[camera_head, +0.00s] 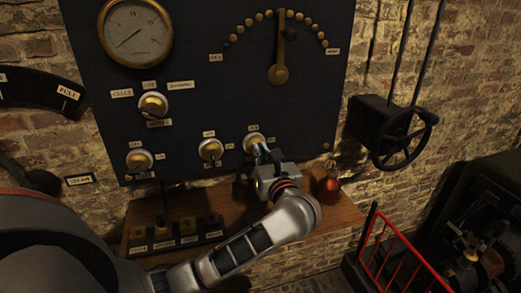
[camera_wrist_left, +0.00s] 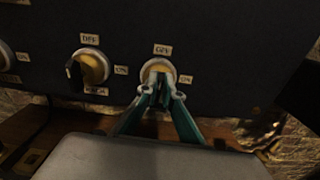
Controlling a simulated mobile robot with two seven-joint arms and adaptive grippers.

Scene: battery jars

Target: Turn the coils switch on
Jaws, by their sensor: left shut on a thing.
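A black panel (camera_head: 200,70) on the brick wall carries rotary switches with brass bases. The lower row has a left switch (camera_head: 139,160), a middle switch (camera_head: 210,150) and a right switch (camera_head: 254,142). My left gripper (camera_head: 268,157) is shut on the right switch's knob. In the left wrist view, the teal fingers (camera_wrist_left: 168,97) meet on this knob, below its brass base (camera_wrist_left: 158,68). OFF is above it and ON to its right. Its name plate is hidden, so I cannot tell whether it is the coils switch. The middle switch (camera_wrist_left: 90,66) shows beside it.
A black handwheel (camera_head: 404,140) is at the right, with a red railing (camera_head: 395,250) below. A dial lever (camera_head: 279,72) and gauge (camera_head: 135,33) are higher up.

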